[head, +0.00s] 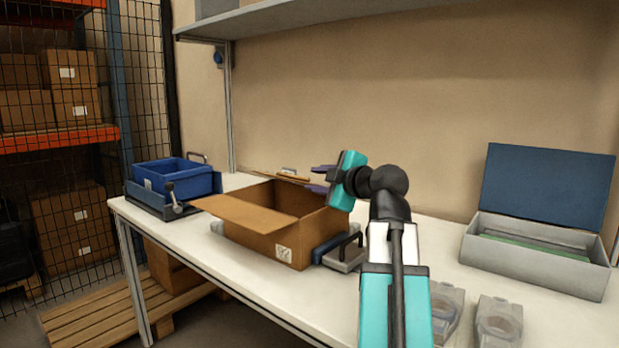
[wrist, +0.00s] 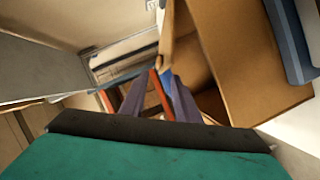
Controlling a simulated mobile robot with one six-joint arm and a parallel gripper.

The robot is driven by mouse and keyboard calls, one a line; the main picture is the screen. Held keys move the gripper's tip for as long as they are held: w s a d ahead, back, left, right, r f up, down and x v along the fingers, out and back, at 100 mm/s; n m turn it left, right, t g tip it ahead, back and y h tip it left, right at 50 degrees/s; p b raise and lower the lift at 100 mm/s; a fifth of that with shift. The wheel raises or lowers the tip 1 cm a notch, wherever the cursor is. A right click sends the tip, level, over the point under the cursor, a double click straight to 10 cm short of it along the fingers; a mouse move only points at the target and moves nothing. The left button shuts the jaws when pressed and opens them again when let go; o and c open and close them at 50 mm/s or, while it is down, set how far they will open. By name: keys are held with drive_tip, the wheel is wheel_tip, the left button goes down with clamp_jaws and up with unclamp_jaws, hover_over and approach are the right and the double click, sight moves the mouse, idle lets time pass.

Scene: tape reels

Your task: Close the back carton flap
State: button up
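The open brown carton (head: 258,240) stands on the white table, and its side also shows in the wrist view (wrist: 245,60). A wide flap (head: 243,212) sticks outward at its near left side. The back flap (head: 268,175) shows only as a thin brown edge behind the opening. My gripper (head: 314,178) is above the carton's back right area, its two purple fingers apart with nothing clearly between them. The fingers also show apart in the wrist view (wrist: 158,90), beside the carton. I cannot tell whether they touch the flap.
A blue bin (head: 178,180) stands left of the carton. A grey case (head: 530,255) with a raised blue lid is at the right. A grey device with a black handle (head: 345,252) sits close to the carton's right side. Clear plastic holders (head: 498,320) are at front right. A shelf (head: 300,17) hangs above.

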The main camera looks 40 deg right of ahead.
drive_tip(key=v, duration=0.3)
drive_tip(key=shift+s, duration=0.15)
drive_tip(key=shift+c, duration=0.2)
